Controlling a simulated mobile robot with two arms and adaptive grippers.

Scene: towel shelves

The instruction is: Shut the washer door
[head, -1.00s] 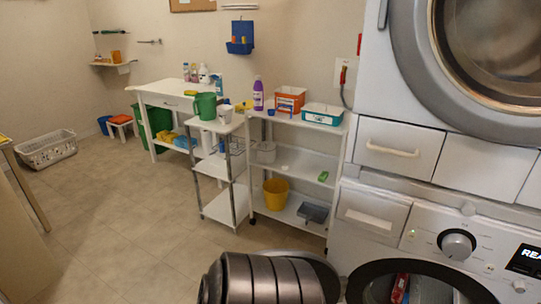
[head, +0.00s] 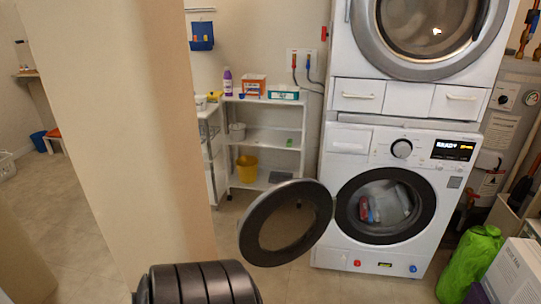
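The white washer (head: 388,255) stands at the right, under a second front-loading machine. Its round door (head: 322,228) is wide open, swung out to the left of the drum opening (head: 383,206). The door has a grey frame with a dark rim. Blue, red and pale items (head: 372,210) lie inside the drum. The washer's display is lit. A dark ribbed part of my arm shows at the bottom, in front of and left of the door and apart from it. Neither gripper shows.
A beige wall edge or pillar (head: 135,120) stands close on the left. A white shelf unit (head: 268,138) with a yellow bucket (head: 247,168) is behind the door. A green bag (head: 470,262) and a white box (head: 515,272) stand right of the washer. Floor is clear before the pillar's right side.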

